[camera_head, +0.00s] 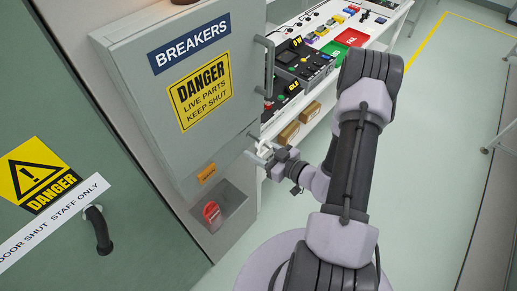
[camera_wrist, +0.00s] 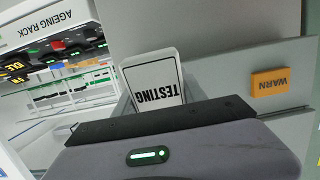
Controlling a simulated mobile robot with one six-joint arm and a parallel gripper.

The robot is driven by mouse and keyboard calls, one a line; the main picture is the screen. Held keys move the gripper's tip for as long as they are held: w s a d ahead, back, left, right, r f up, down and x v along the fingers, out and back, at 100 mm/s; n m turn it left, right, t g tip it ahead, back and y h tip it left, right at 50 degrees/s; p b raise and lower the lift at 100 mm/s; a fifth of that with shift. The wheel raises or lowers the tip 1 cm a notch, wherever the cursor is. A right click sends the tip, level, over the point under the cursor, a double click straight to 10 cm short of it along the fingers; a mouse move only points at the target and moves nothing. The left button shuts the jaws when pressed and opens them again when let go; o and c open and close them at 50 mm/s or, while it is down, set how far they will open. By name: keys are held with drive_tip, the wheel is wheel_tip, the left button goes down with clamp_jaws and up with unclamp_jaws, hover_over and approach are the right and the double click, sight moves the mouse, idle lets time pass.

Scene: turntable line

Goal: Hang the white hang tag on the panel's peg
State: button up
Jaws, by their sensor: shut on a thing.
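The white hang tag (camera_wrist: 153,80) reads TESTING upside down in the wrist view, between the fingers of my gripper (camera_wrist: 158,98). In the head view only a small white part of the tag (camera_head: 265,148) shows beside my gripper (camera_head: 262,160), which is shut on it. My gripper is close to the lower right edge of the grey breaker panel (camera_head: 150,110). A short rod that looks like the peg (camera_head: 254,137) sticks out there, just above the tag. I cannot tell whether the tag touches it. The peg is not clear in the wrist view.
A long door handle (camera_head: 269,65) stands out above my gripper. An orange WARN label (camera_wrist: 270,82) is beside the tag.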

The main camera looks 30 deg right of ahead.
drive_tip(key=o, duration=1.4)
